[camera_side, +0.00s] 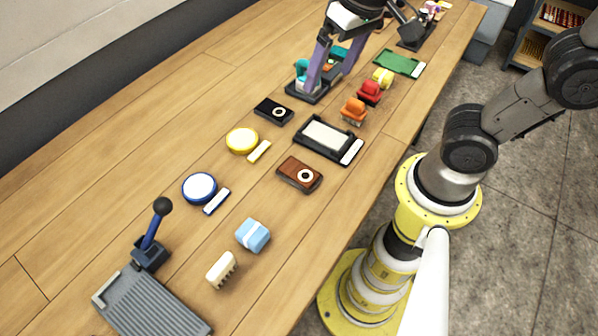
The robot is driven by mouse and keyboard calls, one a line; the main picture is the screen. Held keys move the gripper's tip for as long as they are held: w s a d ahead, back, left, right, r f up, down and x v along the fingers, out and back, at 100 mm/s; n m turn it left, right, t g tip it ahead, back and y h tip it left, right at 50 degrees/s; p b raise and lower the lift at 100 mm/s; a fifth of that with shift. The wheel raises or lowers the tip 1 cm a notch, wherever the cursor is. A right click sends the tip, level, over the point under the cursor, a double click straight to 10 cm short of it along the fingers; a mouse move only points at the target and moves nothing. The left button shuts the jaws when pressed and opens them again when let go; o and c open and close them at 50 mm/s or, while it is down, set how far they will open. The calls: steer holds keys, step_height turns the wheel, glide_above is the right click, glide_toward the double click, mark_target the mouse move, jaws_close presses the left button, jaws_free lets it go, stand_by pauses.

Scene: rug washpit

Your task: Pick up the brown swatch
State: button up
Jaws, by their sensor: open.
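The brown swatch (299,174) is a flat brown rectangle with a white ring on it. It lies on the wooden table near the front edge, in the middle of the view, with nothing on top of it. My gripper (329,78) is at the top of the view, its two purple fingers spread apart and pointing down. It is open, well behind the brown swatch and apart from it. The fingers partly hide a dark tray with teal items.
A black swatch (273,111) lies behind the brown one, and a black-framed white pad (324,137) lies to its right. Orange (353,111) and red (369,92) items stand farther back. A light blue block (253,235) is nearer the camera.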

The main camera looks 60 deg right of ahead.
mark_target(299, 172)
steer(key=w+a+f+n+g, duration=0.2)
steer(key=a+f+g, duration=0.1)
steer(key=a+f, duration=0.4)
steer(key=shift+h, duration=0.3)
step_height(299, 172, down, 14)
steer(key=shift+s+r, duration=0.1)
steer(key=shift+c, duration=0.2)
steer(key=c, duration=1.4)
steer(key=shift+r, duration=0.1)
